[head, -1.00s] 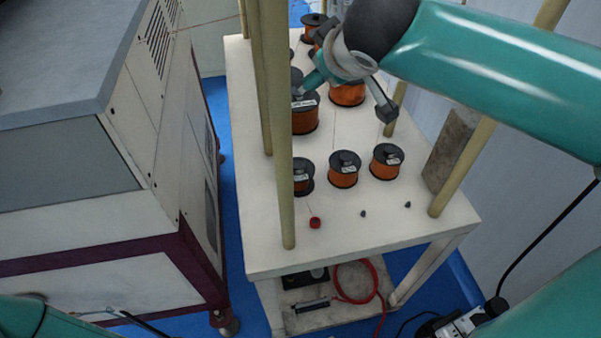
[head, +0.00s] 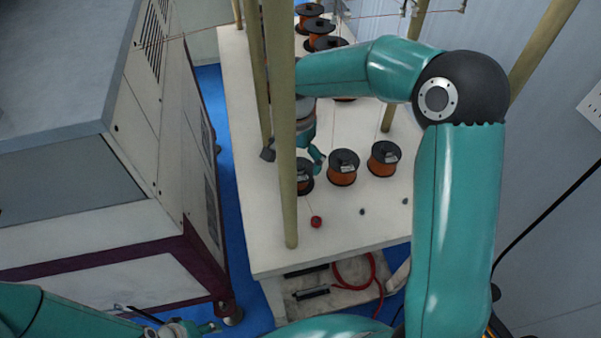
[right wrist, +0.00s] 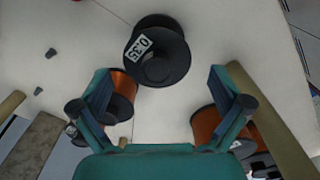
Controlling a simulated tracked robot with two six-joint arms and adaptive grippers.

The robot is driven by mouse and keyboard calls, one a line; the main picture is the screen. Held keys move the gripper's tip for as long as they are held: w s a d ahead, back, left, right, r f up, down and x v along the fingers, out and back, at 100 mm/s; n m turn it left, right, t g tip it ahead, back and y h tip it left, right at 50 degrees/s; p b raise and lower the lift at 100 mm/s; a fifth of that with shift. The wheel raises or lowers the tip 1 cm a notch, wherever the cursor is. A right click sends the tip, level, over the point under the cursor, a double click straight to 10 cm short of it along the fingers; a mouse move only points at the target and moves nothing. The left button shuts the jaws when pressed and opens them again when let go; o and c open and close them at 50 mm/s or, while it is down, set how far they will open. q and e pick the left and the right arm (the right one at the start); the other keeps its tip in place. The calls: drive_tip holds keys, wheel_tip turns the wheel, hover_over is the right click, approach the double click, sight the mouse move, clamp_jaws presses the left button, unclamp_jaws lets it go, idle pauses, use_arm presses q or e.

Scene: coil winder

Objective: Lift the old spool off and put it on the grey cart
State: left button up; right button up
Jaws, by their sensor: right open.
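Several black-flanged spools wound with orange wire stand on a pale table (head: 350,225). Front-row spools are at the left (head: 305,180), middle (head: 343,168) and right (head: 384,159). I cannot tell which is the old spool. My right gripper (head: 293,156) is open above the table, close to the left front spool, partly behind a post. In the right wrist view, a spool labelled 0.35 (right wrist: 165,62) lies ahead of the open, empty fingers (right wrist: 160,88). My left gripper (head: 190,328) shows small at the bottom left; its jaws are unclear. I cannot identify a grey cart with certainty.
Pale upright posts (head: 280,130) rise from the table. A white cabinet with a grey top and purple frame (head: 150,240) stands at the left. A red button-like piece (head: 316,222) and small dark pegs (head: 362,212) sit near the front edge. A red hose (head: 350,285) lies on the lower shelf.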

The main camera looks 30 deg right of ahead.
sight(299, 176)
drive_tip(key=shift+s+d+f+p, duration=0.1)
drive_tip(key=shift+f+p, duration=0.15)
drive_tip(key=shift+f, duration=1.4)
drive_tip(key=shift+s+d+f+p, duration=0.1)
drive_tip(key=shift+f+p, duration=0.15)
drive_tip(key=shift+f, duration=1.35)
drive_tip(key=c, duration=1.1)
wheel_tip(299, 176, up, 10)
drive_tip(key=shift+r+b, duration=0.1)
drive_tip(key=shift+b, duration=0.25)
drive_tip(key=shift+w, duration=0.1)
